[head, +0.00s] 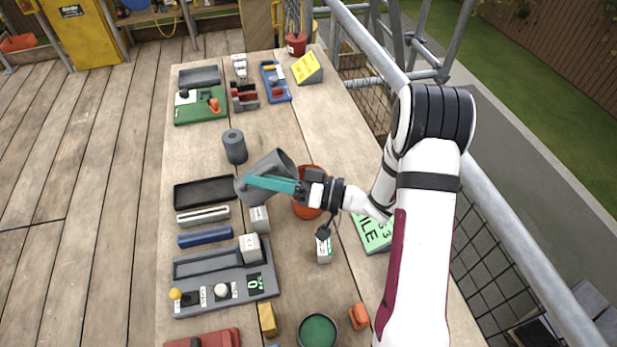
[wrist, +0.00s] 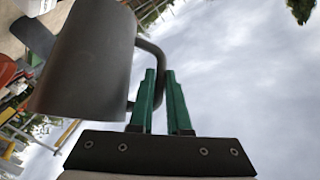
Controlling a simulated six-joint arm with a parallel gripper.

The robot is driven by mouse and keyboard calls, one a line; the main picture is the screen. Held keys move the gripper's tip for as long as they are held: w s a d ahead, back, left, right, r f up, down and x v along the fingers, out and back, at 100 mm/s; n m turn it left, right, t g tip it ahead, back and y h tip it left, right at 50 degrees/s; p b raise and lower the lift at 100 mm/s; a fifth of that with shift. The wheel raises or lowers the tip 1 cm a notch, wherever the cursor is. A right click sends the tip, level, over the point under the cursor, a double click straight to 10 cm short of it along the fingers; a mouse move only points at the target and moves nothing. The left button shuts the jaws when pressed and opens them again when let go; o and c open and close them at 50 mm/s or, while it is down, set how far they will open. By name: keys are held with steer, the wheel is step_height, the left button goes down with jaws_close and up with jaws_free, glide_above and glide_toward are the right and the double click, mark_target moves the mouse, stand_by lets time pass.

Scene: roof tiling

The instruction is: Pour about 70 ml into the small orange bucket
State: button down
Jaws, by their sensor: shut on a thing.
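A grey jug (head: 282,163) is held above the table in the head view, tilted on its side. The wrist view shows its dark body (wrist: 88,60) and its looped handle (wrist: 153,52) at my fingers. My gripper (head: 255,182), with teal fingers, is shut on the handle. The small orange bucket (head: 304,212) stands on the table just right of the jug, partly hidden behind my gripper and wrist. Its inside and any liquid are not visible. I see no stream from the jug.
A grey cylinder (head: 234,147) stands behind the jug. A black tray (head: 205,193), a blue bar (head: 205,236) and a grey unit with a display (head: 222,293) lie left and nearer. A green sign (head: 373,233) lies right of the bucket. A metal railing (head: 500,205) runs along the right.

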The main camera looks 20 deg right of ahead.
steer(key=shift+d+y, duration=0.25)
steer(key=shift+y, duration=0.05)
steer(key=shift+d+r+m+t+y, duration=0.4)
steer(key=shift+d+r+m+y, duration=0.1)
steer(key=shift+m, duration=0.1)
steer(key=shift+s+d, duration=0.2)
steer(key=shift+s, duration=0.1)
stand_by(0.6)
steer(key=shift+d+r+m+t+y, duration=0.2)
steer(key=shift+d+t+y, duration=0.05)
steer(key=shift+d, duration=0.2)
steer(key=shift+d+r+m+t+y, duration=0.2)
steer(key=shift+d+t+y, duration=0.05)
steer(key=shift+d, duration=0.2)
stand_by(1.0)
steer(key=shift+a+f+n+g+h, duration=0.45)
steer(key=shift+a+n+h, duration=0.1)
steer(key=shift+a+h, duration=0.15)
steer(key=shift+a+f+n+g+h, duration=0.4)
steer(key=shift+a+n+h, duration=0.1)
steer(key=shift+a+h, duration=0.25)
steer(key=shift+a+f+n+g+h, duration=0.35)
steer(key=shift+a+n+g+h, duration=0.15)
steer(key=shift+a, duration=0.3)
